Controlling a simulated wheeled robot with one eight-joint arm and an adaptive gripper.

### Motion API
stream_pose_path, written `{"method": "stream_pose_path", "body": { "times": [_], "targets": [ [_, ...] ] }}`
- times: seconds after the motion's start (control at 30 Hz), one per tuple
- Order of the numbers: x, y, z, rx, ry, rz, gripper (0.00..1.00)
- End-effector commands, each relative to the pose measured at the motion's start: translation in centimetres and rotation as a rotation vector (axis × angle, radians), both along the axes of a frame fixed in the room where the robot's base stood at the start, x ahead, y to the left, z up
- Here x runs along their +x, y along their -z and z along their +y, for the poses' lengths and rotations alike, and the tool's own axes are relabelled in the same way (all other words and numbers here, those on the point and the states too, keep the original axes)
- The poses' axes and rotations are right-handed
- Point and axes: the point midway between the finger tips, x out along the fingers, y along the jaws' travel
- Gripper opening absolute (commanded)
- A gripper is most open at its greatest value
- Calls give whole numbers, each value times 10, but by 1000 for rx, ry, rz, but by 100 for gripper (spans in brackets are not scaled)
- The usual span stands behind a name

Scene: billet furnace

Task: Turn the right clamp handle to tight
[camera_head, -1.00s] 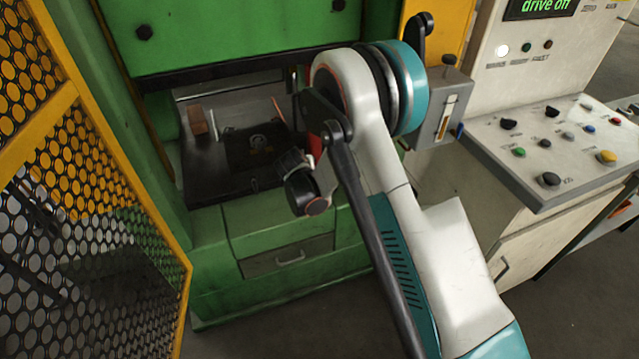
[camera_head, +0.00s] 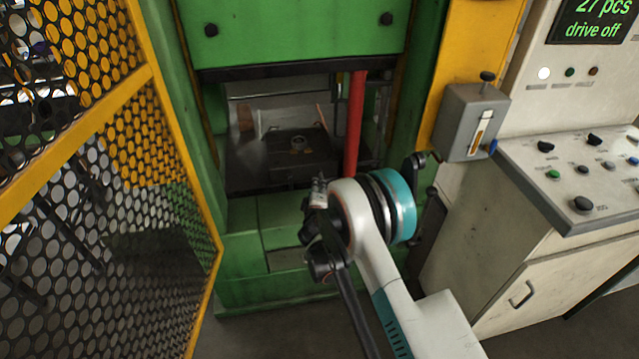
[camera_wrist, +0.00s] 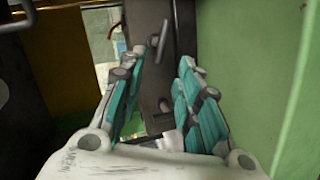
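In the wrist view a small grey bar-shaped handle (camera_wrist: 160,42) stands on a dark plate, just beyond the fingertips of my gripper (camera_wrist: 160,68). It looks like a clamp handle, but I cannot tell for sure that it is the right one. The two teal-and-grey fingers are spread wide with nothing between them, and no contact with the handle shows. In the head view the dark press bed (camera_head: 255,170) lies inside the green press. The right side of the bed is partly hidden by a red post and my arm.
The red post (camera_head: 354,125) stands at the opening's right. A yellow mesh guard (camera_head: 165,130) is on the left. A grey box with a gauge (camera_head: 473,120) and the control console (camera_head: 575,180) are on the right. A green wall (camera_wrist: 265,80) is close right in the wrist view.

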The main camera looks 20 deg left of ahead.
Motion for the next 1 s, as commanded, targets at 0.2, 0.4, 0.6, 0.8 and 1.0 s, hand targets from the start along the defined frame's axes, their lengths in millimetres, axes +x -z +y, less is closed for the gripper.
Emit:
{"method": "stream_pose_path", "body": {
  "times": [0.2,0.4,0.6,0.8,1.0],
  "targets": [
    [39,14,13,1,1,0,31],
    [62,20,20,1,1,0,31],
    [70,21,23,1,1,0,31],
    [70,21,23,1,1,0,31],
    [70,21,23,1,1,1,0]
  ]
}}
